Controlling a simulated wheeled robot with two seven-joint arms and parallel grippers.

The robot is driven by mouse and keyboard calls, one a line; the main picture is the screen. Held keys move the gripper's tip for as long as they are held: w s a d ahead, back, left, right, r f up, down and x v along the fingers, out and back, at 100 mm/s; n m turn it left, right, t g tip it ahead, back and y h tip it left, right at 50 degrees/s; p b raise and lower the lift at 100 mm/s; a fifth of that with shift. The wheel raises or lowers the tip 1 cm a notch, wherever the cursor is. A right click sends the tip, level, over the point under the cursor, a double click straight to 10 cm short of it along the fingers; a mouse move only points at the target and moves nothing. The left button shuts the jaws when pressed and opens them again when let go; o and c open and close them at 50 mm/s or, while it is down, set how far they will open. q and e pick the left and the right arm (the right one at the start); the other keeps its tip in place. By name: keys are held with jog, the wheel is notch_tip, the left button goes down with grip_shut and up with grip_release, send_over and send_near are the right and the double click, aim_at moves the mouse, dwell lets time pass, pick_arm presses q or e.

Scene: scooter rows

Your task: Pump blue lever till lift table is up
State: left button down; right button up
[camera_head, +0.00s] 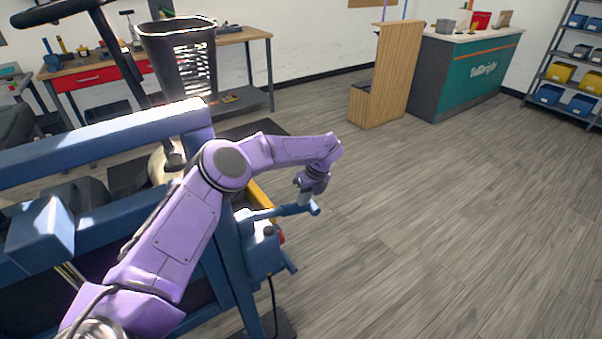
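The blue lever (287,211) sticks out to the right from a blue pump housing (262,250) at the side of the lift table. The lift table shows as a blue frame (100,140) on the left, partly hidden by my purple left arm. My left gripper (307,193) points down at the lever near its outer end. It appears to touch the lever, but its fingers are too small and dark to tell whether they are closed around it. My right gripper is out of view.
A scooter with a black basket (180,60) stands at the lift table. A workbench (230,38) with tools is behind it. A green counter (465,75), a wooden panel (385,75) and shelves with bins (565,75) stand at the back right. The grey floor (450,220) on the right is clear.

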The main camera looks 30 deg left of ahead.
pick_arm(q)
jog(key=p+v, duration=0.2)
jog(key=v, duration=0.1)
jog(key=shift+w+r, duration=0.1)
jog(key=b+v, duration=0.2)
jog(key=v, duration=0.8)
jog(key=shift+w+d+r+b, duration=0.25)
jog(key=shift+w+d+b, duration=0.05)
jog(key=shift+w+d, duration=0.05)
